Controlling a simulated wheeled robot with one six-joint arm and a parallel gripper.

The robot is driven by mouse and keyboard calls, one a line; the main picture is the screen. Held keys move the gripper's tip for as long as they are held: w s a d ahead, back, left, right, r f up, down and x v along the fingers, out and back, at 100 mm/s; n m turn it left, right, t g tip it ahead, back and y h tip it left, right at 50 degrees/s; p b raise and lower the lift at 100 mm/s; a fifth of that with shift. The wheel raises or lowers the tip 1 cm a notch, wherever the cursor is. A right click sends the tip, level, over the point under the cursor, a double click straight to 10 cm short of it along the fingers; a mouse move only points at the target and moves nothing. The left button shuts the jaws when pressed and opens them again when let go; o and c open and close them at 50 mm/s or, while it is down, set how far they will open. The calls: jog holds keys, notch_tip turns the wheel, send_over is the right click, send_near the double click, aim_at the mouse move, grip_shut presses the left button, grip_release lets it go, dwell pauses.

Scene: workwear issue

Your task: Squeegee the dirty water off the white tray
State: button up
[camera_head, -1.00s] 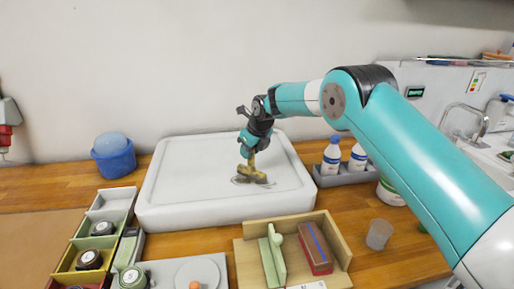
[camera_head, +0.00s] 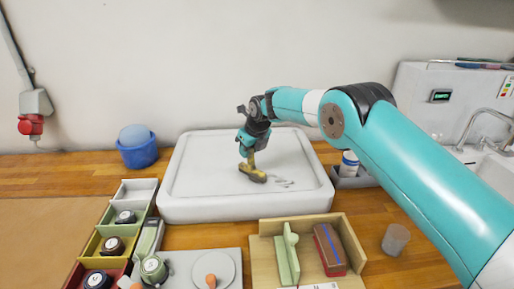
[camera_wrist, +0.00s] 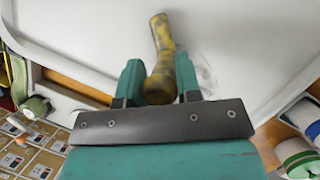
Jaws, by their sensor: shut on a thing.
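In the wrist view the mottled handle (camera_wrist: 162,40) sits between the teal fingers of my gripper (camera_wrist: 159,78). The squeegee head is down at the tray surface; exact contact is hard to tell. Grey streaks of dirty water (camera_head: 284,183) lie just right of the head. Some may be hidden behind it.
A blue tub (camera_head: 138,155) stands left of the tray. In front are coloured bins (camera_head: 128,190), a grey board (camera_head: 185,285) and a wooden caddy (camera_head: 262,235) with brushes.

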jog(key=shift+s+d+r, duration=0.1)
jog(key=shift+s+d, duration=0.4)
jog(key=shift+s, duration=0.2)
jog(key=shift+d+p, duration=0.65)
jog(key=shift+d, duration=6.65)
jog(key=shift+s+a+p, duration=0.1)
jog(key=shift+s+a, duration=0.15)
jog(key=shift+a, duration=1.45)
jog(key=shift+s+a+p, duration=0.1)
jog(key=shift+s+a, duration=0.2)
jog(key=shift+a, duration=1.4)
jog(key=shift+s+a+p, duration=0.1)
jog(key=shift+s+a, duration=0.15)
jog(key=shift+a, duration=1.45)
jog(key=s+a, duration=0.1)
jog(key=a, duration=0.5)
jog(key=shift+s+a+f+b, duration=0.25)
jog(key=shift+s+a+b, duration=0.05)
